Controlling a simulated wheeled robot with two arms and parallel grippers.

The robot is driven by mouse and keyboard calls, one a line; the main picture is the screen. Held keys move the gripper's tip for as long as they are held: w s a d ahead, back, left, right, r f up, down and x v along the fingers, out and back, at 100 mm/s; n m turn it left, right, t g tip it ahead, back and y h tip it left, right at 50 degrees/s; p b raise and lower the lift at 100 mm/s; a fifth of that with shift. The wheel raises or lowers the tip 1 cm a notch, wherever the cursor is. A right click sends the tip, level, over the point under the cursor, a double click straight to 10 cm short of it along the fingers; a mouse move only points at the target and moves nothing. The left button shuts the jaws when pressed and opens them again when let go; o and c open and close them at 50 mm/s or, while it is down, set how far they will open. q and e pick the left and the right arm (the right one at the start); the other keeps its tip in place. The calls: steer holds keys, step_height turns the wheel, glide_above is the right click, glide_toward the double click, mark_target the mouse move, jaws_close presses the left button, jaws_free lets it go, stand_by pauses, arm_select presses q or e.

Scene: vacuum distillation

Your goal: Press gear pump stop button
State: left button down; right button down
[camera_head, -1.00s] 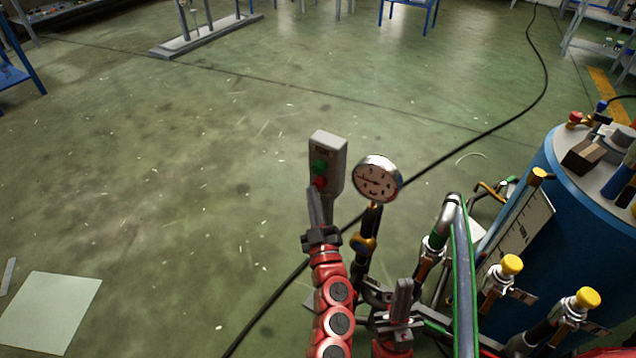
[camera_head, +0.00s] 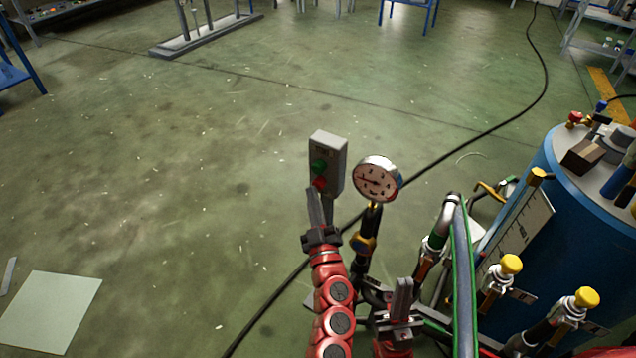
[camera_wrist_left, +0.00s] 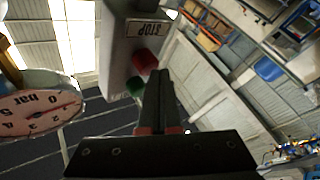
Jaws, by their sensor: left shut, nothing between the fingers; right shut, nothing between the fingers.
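A grey button box (camera_head: 328,150) stands upright near the middle of the head view. It has a green button (camera_head: 318,166) above a red button (camera_head: 320,183). In the left wrist view the red button (camera_wrist_left: 145,60) is beside a label reading STOP, and the green button (camera_wrist_left: 135,86) is nearer the fingers. My left gripper (camera_head: 314,196) is shut and empty, its tips just below the red button in the head view. I cannot tell if they touch it. My right gripper (camera_head: 403,288) is shut and empty, lower and to the right among the pipes.
A round pressure gauge (camera_head: 376,180) stands right of the box, close to my left gripper. A blue tank (camera_head: 585,225) with yellow-capped valves (camera_head: 511,265) fills the right. A black cable (camera_head: 480,137) lies on the floor.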

arm_select(q)
steer(key=shift+s+a, duration=0.25)
steer(key=shift+s, duration=0.1)
steer(key=s+a+p, duration=0.2)
steer(key=s+a, duration=0.1)
steer(key=s, duration=0.2)
steer(key=shift+a, duration=0.25)
stand_by(0.7)
